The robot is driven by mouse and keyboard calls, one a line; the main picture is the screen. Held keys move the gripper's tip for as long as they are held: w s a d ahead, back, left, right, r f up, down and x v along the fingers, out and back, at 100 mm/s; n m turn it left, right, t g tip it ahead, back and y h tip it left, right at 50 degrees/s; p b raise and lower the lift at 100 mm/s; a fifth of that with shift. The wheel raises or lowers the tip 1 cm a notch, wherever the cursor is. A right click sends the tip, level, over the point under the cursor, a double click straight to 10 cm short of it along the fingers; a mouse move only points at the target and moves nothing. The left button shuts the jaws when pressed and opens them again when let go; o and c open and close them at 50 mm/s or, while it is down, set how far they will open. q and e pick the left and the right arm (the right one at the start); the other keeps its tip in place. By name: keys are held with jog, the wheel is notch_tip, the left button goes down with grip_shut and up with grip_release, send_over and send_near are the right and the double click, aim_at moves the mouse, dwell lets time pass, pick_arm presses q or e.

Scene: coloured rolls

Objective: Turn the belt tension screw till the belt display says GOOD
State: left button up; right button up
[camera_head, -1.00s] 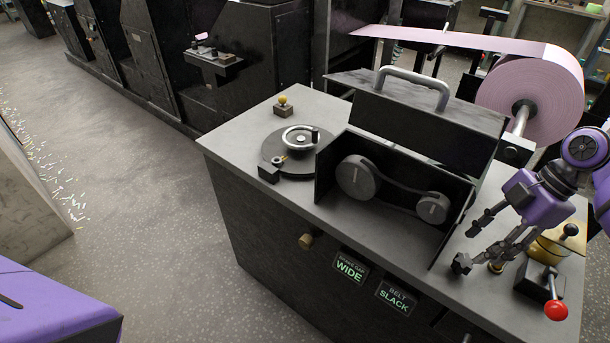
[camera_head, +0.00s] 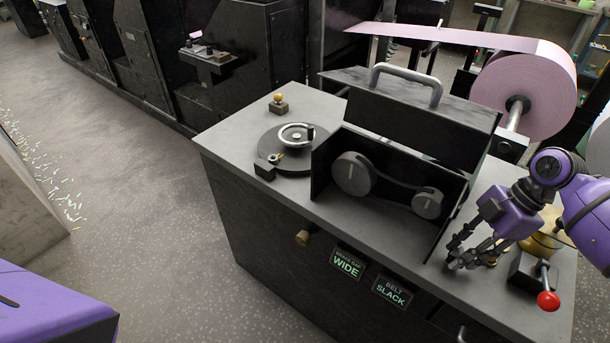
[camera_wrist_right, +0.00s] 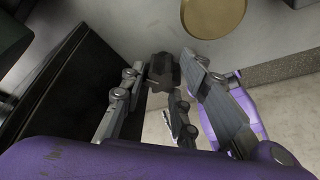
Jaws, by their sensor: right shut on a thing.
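The belt display (camera_head: 392,292) on the front of the machine reads SLACK. Behind its dark guard, the belt (camera_head: 393,181) runs around a large pulley (camera_head: 353,174) and a smaller one (camera_head: 427,203). My right gripper (camera_head: 458,262) is at the machine top's front edge, right of the guard, shut on a dark faceted knob, which looks like the belt tension screw. In the right wrist view the knob (camera_wrist_right: 163,72) shows between the fingers; in the head view the fingers mostly hide it. My left gripper is out of view.
A red-tipped lever (camera_head: 547,301) stands close right of my right gripper, with a brass part (camera_head: 545,240) behind. The open guard cover (camera_head: 420,130) rises behind the belt. Another display (camera_head: 347,263) reads WIDE, near a brass knob (camera_head: 304,238). A handwheel (camera_head: 296,135) sits left.

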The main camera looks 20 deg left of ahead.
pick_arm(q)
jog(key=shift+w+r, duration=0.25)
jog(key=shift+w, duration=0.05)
pick_arm(e)
jog(key=shift+w+a+r, duration=0.15)
jog(key=shift+w+r, duration=0.05)
